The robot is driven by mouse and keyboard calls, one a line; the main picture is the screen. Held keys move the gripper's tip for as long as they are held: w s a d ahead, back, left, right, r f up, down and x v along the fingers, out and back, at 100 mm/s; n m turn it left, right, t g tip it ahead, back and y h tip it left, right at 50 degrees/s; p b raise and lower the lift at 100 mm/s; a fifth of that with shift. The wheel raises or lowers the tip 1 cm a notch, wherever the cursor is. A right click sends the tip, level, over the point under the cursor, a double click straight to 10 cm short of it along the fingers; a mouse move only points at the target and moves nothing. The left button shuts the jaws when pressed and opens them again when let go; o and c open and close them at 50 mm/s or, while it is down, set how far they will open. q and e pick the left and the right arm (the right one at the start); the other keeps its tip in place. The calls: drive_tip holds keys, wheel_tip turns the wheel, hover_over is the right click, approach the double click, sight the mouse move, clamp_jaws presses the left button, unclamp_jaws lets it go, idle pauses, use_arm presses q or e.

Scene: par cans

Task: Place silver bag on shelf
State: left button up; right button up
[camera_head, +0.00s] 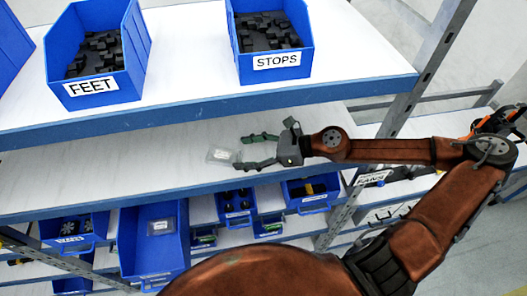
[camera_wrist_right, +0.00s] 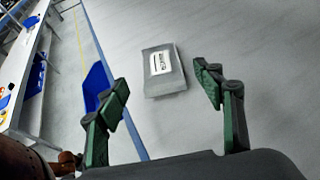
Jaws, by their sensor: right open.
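A silver bag (camera_head: 222,155) with a white label lies flat on the middle shelf (camera_head: 120,172). In the right wrist view the silver bag (camera_wrist_right: 164,83) lies ahead of the fingers, label up. My right gripper (camera_head: 254,151) reaches in from the right over the middle shelf, just right of the bag. It is open and empty, with a gap between its fingertips and the bag. In its wrist view the open fingers (camera_wrist_right: 161,82) stand on either side of the bag. My left gripper is not in view.
On the upper shelf stand a blue FEET bin (camera_head: 68,92) and a blue STOPS bin (camera_head: 245,66), both holding dark parts. Below are several blue bins, one (camera_head: 140,245) with a small labelled bag (camera_head: 161,226). A grey shelf post (camera_head: 420,80) stands right. The middle shelf's left side is clear.

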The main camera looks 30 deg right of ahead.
drive_tip(key=shift+v, duration=1.35)
drive_tip(key=shift+s+d+r+p, duration=0.25)
drive_tip(key=shift+s+d+p, duration=0.05)
drive_tip(key=shift+p, duration=0.3)
drive_tip(key=shift+p+v, duration=0.55)
drive_tip(key=shift+v, duration=0.35)
drive_tip(key=shift+d, duration=0.1)
